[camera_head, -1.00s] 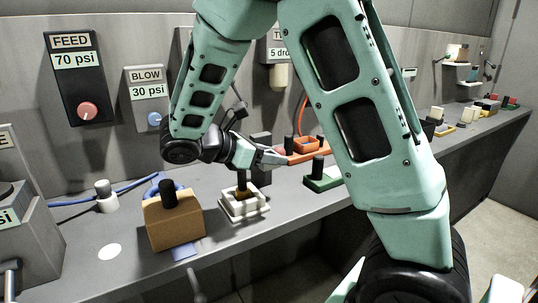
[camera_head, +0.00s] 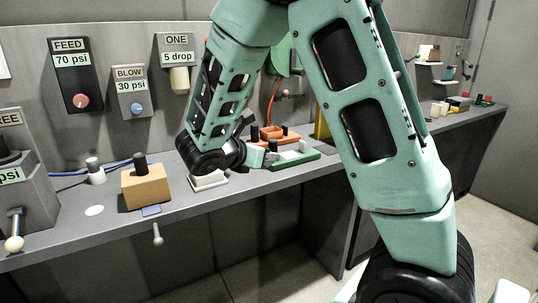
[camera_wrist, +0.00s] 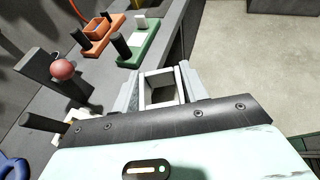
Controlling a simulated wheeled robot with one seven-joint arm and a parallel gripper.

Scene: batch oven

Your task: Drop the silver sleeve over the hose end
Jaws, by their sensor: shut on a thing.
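My gripper (camera_wrist: 160,88) is shut on a hollow, square-sided pale silver-grey sleeve (camera_wrist: 160,101), its open end facing the wrist camera. In the head view my gripper (camera_head: 262,155) is small and partly hidden by my arm, above the bench near the green base, and the sleeve cannot be made out there. A blue hose (camera_head: 128,162) lies at the back left by a white fitting with a grey top (camera_head: 96,174). An orange hose (camera_head: 273,98) hangs from the wall above the orange fixture. I cannot tell which hose end the task means.
A tan block with a black peg (camera_head: 146,190) and a low white tray (camera_head: 207,181) stand on the bench (camera_head: 110,226). An orange fixture (camera_head: 271,134) and a green base with a peg (camera_head: 310,155) lie further right. A red ball-topped post (camera_wrist: 63,70) is left of the gripper.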

